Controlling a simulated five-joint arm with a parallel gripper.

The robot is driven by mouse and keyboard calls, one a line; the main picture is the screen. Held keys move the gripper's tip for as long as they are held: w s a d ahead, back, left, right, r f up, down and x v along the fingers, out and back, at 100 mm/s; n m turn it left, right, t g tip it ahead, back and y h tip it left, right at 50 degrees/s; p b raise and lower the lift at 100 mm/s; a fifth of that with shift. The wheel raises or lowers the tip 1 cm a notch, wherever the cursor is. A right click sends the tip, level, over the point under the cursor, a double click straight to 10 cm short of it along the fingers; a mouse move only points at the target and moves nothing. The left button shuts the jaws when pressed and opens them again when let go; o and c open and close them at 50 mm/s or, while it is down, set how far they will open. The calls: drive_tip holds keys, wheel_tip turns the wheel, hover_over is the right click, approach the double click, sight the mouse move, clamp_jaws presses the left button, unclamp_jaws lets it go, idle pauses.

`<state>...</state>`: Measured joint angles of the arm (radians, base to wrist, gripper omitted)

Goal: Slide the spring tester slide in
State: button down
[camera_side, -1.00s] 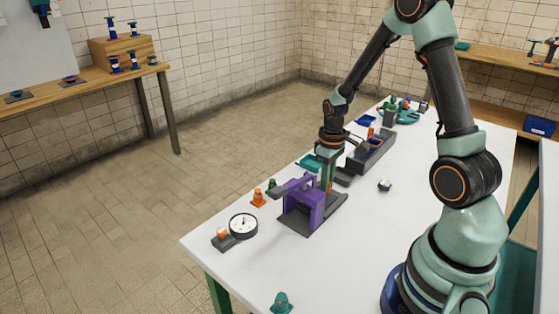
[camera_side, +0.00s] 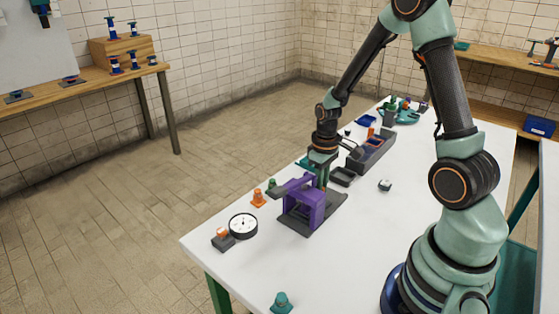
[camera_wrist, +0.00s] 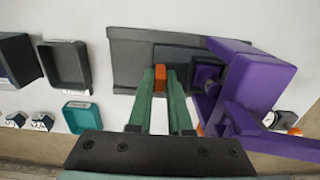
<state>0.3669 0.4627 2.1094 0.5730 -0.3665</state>
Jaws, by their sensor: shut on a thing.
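The spring tester is a purple frame (camera_side: 303,210) on a flat dark base plate (camera_side: 332,207), and it also shows at the right of the wrist view (camera_wrist: 255,80). A dark grey slide (camera_wrist: 178,54) lies on the base, its right end at the purple frame. An orange grip (camera_wrist: 159,76) stands at the slide's near left part. My gripper (camera_wrist: 160,82) has its green fingers shut around this orange grip, just left of the frame. In the side view my gripper (camera_side: 321,180) is close behind the frame, and the slide is mostly hidden there.
A black tray (camera_wrist: 64,66) and a teal tray (camera_wrist: 78,116) lie left of the tester in the wrist view. A dial gauge (camera_side: 243,225) and orange pieces (camera_side: 258,198) stand left of the frame in the side view. The table's front right is mostly clear.

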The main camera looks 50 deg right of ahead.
drive_tip(key=shift+a, duration=1.05)
drive_tip(key=c, duration=0.8)
unclamp_jaws()
drive_tip(key=shift+c, duration=0.2)
drive_tip(key=shift+r, duration=0.1)
wheel_tip(320, 180, up, 12)
drive_tip(key=s+a+r+t, duration=0.5)
drive_tip(key=a+r, duration=0.5)
drive_tip(key=shift+a+t, duration=0.3)
drive_tip(key=shift+a, duration=0.1)
